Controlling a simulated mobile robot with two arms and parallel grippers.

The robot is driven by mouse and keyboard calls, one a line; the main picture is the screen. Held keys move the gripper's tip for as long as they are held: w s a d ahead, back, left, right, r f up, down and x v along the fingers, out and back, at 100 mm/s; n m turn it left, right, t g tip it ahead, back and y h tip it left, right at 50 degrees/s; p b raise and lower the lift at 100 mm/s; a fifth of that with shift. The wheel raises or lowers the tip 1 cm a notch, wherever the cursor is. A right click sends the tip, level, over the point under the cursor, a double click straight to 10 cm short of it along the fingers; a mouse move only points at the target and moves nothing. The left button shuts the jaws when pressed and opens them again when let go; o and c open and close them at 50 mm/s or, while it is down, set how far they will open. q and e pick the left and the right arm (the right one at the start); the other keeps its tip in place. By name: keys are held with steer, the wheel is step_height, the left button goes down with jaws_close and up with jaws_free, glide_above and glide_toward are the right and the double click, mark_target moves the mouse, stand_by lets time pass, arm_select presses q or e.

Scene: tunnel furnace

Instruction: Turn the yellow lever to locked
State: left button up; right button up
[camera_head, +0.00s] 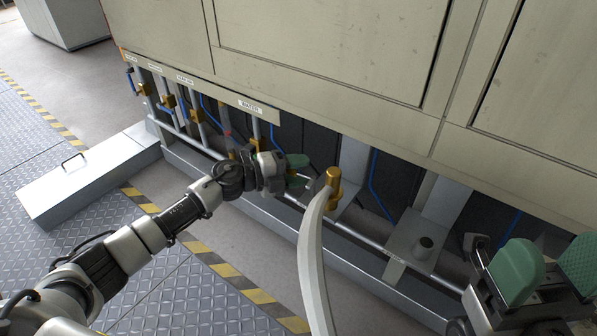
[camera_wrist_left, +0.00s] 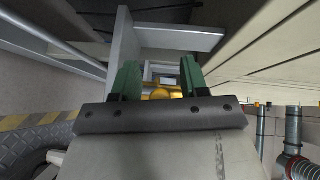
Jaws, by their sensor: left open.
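A yellow, brass-coloured fitting (camera_head: 333,188) stands on the pipe run under the cabinet, just right of my left gripper (camera_head: 302,170). I cannot tell whether it is the lever or which position it is in. My left gripper is open, and its green fingers are spread in the left wrist view (camera_wrist_left: 160,72). A yellow part (camera_wrist_left: 160,94) shows low between those fingers, partly hidden by the gripper body. I see no contact with it. My right gripper (camera_head: 548,268) is at the lower right, its green fingers apart, with nothing seen between them.
Several brass valves (camera_head: 197,116) with blue hoses stand on the pipes to the left, under a labelled strip (camera_head: 245,105). The beige cabinet (camera_head: 330,45) overhangs the pipes. A grey box (camera_head: 85,180) sits at the left. A striped floor edge (camera_head: 215,262) runs in front.

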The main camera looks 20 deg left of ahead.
arm_select(q)
jaws_close()
stand_by(0.3)
